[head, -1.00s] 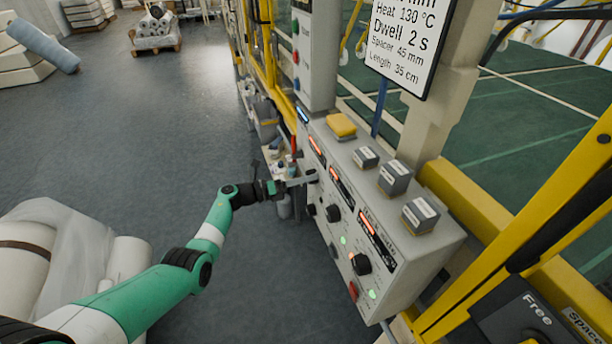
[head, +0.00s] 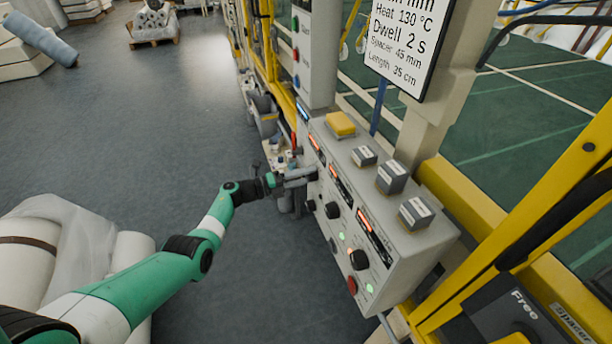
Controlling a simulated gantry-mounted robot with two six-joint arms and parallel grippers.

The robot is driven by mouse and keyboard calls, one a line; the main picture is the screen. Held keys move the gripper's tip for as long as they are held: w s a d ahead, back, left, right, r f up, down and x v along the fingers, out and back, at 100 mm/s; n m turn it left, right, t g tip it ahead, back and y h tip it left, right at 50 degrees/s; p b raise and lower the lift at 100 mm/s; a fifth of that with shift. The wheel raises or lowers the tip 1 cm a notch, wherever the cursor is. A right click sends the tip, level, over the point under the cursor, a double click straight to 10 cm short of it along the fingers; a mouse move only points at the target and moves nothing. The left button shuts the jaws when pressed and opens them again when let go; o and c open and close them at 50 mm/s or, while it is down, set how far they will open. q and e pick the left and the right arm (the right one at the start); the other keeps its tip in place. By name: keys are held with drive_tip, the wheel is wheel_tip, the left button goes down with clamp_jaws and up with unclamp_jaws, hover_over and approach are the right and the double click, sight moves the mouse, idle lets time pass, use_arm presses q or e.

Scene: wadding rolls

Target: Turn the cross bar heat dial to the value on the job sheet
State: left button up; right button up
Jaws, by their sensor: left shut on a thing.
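The job sheet (head: 405,45) hangs on a post at the top; I read "Heat 130 °C", "Dwell 2 s", "Spacer 45 mm" and "Length 35 cm". Below it is the grey control box (head: 402,285) with lit displays and black dials. My left gripper (head: 308,175) is at the far end of the box's front face, shut on a dial there. The fingers hide that dial, so its pointer and value cannot be read. Two other black dials, a middle one (head: 332,210) and a near one (head: 359,260), are untouched. My right gripper is out of view.
A yellow block (head: 340,124) and several labelled grey blocks (head: 391,177) sit on top of the box. A red button (head: 352,285) is low at its near end. Yellow frame bars (head: 545,225) stand at right. Wrapped white rolls (head: 60,245) lie at lower left. Floor between is open.

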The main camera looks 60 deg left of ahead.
use_arm(q)
drive_tip(key=o, duration=1.4)
drive_tip(key=shift+c, duration=0.2)
drive_tip(key=s+a+p, duration=0.1)
drive_tip(key=s+p, duration=0.2)
drive_tip(key=s, duration=0.8)
drive_tip(key=shift+s+a+p, duration=0.2)
drive_tip(key=shift+s+p, duration=0.1)
drive_tip(key=shift+p, duration=0.1)
